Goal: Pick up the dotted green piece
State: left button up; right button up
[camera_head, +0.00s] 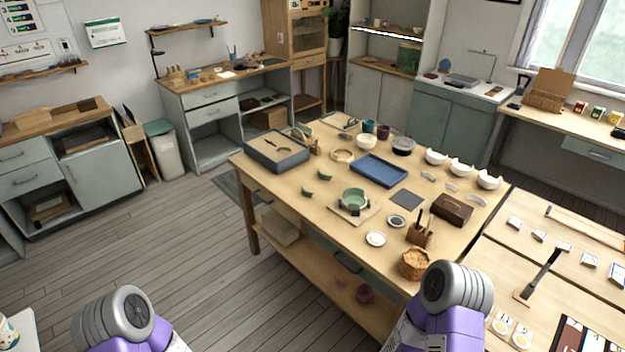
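Two small green curved pieces lie on the wooden table, left of its middle. One green piece (308,191) lies nearer to me and the other green piece (324,174) lies a little farther back. A green bowl (354,197) stands to their right on a light square board. At this size I cannot tell which green piece has dots. Only purple and grey links of my two arms show at the bottom edge, well apart from the pieces. Neither gripper is in view.
The wooden table (284,218) also holds a dark grey box (277,150), a blue tray (378,170), several white broken bowls at the right, a brown wooden box (451,209), a tool holder (420,235) and a wicker basket (413,263).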

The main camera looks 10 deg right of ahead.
aim_at(323, 177)
jog(key=u, duration=0.7)
jog(key=i, duration=1.5)
jog(key=z, duration=0.55)
